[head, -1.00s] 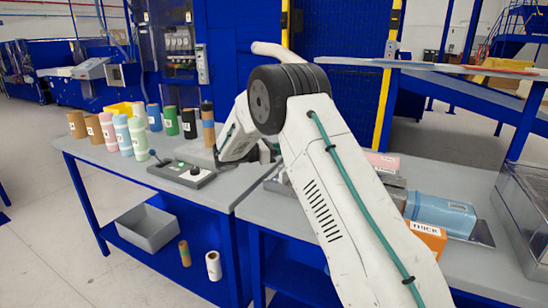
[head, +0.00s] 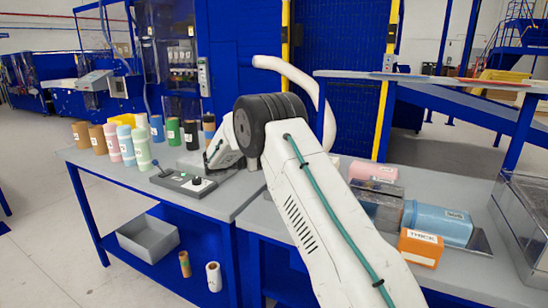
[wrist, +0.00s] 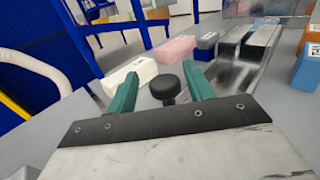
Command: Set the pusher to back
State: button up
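In the wrist view, a black round knob on a short stem (wrist: 168,88), which looks like the pusher's handle, stands between the two green fingers of my gripper (wrist: 161,70). The fingers are apart, with a gap showing on each side of the knob. I cannot tell how high the fingertips are relative to it. A shiny metal tray (wrist: 232,84) lies beyond it to the right. In the head view my arm hides the knob and my fingertips.
A pink block (head: 373,171), a blue block (head: 440,222) and an orange block marked THICK (head: 420,247) lie on the right table. A cream block (wrist: 128,76) is near my left finger. A control box with joystick (head: 183,183) and several coloured rolls stand on the left table.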

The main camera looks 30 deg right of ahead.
jog(key=v, duration=0.7)
jog(key=shift+a, duration=0.4)
jog(key=shift+w, duration=0.1)
jog(key=s+a+r+m+y, duration=0.1)
jog(key=s+r+m+y, duration=0.2)
jog(key=s, duration=0.6)
jog(key=s+a+r+m+t+y, duration=0.1)
jog(key=s+r+m+y, duration=0.15)
jog(key=s+r, duration=0.4)
jog(key=s+a+r+m+y, duration=0.15)
jog(key=s+y, duration=0.25)
jog(key=s, duration=0.6)
jog(key=s+a+f+m+t+y, duration=0.1)
jog(key=s+a+f+m+y, duration=0.1)
jog(key=s, duration=0.6)
jog(key=s+a+f+m+t+y, duration=0.2)
jog(key=s+a, duration=0.3)
jog(key=s, duration=0.4)
jog(key=s+a+f+m+t+y, duration=0.1)
jog(key=s+a+m+y, duration=0.3)
jog(key=s, duration=0.4)
jog(key=shift+s+a+f+t, duration=0.15)
jog(key=shift+a+f+t, duration=0.1)
jog(key=shift+f+t, duration=0.25)
